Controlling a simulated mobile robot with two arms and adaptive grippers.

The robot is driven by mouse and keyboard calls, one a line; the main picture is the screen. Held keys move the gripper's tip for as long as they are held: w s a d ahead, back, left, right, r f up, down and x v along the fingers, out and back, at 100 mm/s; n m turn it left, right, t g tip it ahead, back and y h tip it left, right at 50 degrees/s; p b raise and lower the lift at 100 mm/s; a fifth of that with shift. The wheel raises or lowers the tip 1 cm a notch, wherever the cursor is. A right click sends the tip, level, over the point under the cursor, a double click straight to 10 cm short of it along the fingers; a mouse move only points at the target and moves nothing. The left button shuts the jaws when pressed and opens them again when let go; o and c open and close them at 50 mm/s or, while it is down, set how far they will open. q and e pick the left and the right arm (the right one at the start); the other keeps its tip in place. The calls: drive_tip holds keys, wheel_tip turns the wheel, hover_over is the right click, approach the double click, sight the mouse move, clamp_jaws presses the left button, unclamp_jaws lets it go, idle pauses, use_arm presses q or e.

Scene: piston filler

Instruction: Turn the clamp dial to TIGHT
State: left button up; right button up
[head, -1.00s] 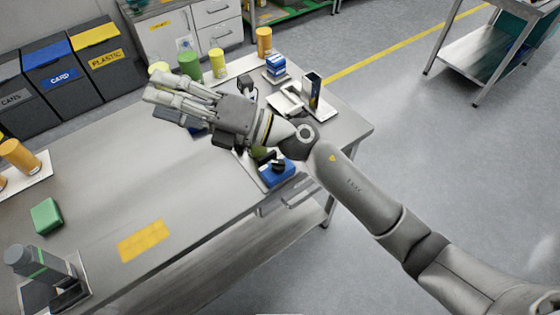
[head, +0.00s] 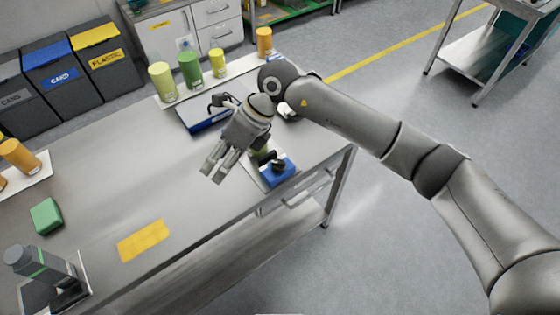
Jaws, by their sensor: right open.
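My right gripper (head: 214,173) is open and empty above the table, its fingers pointing down and to the left. Just right of it and partly behind it, a blue device (head: 277,173) with a black knob-like part (head: 274,158) sits on a pale plate near the table's right end. I cannot tell whether that part is the clamp dial, and no TIGHT mark is legible. A flat blue-edged device (head: 200,122) with a black part on top stands behind the gripper. My left gripper is not in view.
Several yellow and green cylinders (head: 190,70) stand on a strip along the back edge. A green block (head: 46,216), a yellow pad (head: 143,240) and a grey cylindrical device (head: 40,265) are on the left and front. The table's middle is clear.

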sight(280, 164)
drive_tip(key=w+d+t+h, duration=0.2)
drive_tip(key=w+d+h, duration=0.5)
drive_tip(key=d, duration=0.6)
drive_tip(key=f+p, duration=0.1)
drive_tip(key=f, duration=0.2)
drive_tip(key=f+p, duration=0.1)
drive_tip(key=f, duration=0.2)
drive_tip(key=f+p, duration=0.1)
drive_tip(key=f, duration=0.2)
drive_tip(key=shift+w+a, duration=0.1)
drive_tip(key=shift+a, duration=0.15)
drive_tip(key=shift+f, duration=1.1)
drive_tip(key=c, duration=1)
